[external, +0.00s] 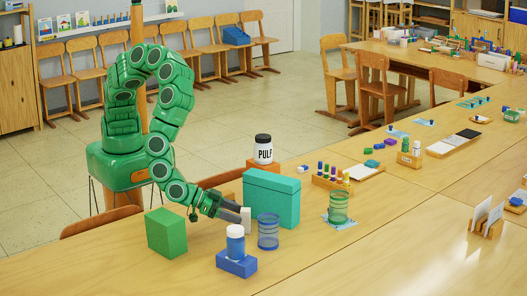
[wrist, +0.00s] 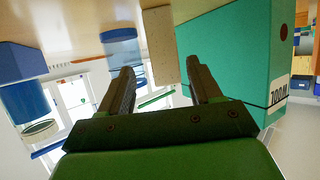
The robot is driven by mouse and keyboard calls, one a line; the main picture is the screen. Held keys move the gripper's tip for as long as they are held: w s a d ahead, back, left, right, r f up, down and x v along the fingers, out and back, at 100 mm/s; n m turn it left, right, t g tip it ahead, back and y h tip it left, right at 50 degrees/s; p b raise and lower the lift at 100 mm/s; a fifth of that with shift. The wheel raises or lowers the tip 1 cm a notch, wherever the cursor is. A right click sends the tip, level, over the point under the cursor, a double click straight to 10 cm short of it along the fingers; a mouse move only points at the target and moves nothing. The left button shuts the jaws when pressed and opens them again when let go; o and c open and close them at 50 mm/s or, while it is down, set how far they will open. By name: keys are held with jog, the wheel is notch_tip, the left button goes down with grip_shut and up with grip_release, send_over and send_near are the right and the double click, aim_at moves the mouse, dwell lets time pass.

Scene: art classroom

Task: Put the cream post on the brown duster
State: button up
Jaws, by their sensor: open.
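The cream post (external: 246,217) stands on the near table in the external view, beside the teal box and the blue mesh cup. In the wrist view the cream post (wrist: 160,42) lies ahead of and between the fingers. My gripper (external: 232,210) is low at the post; it is open in the wrist view (wrist: 163,70), with no clear finger contact. No other clear duster shows.
A teal box (external: 270,200) stands close by, right of the fingers in the wrist view (wrist: 232,55).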

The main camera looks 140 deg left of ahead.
aim_at(246, 221)
jog(key=shift+a+x, duration=0.3)
jog(key=shift+x, duration=2.6)
jog(key=shift+s+r, duration=0.2)
jog(key=shift+s, duration=0.05)
jog(key=shift+c, duration=0.3)
grip_shut()
jog(key=shift+r, duration=0.1)
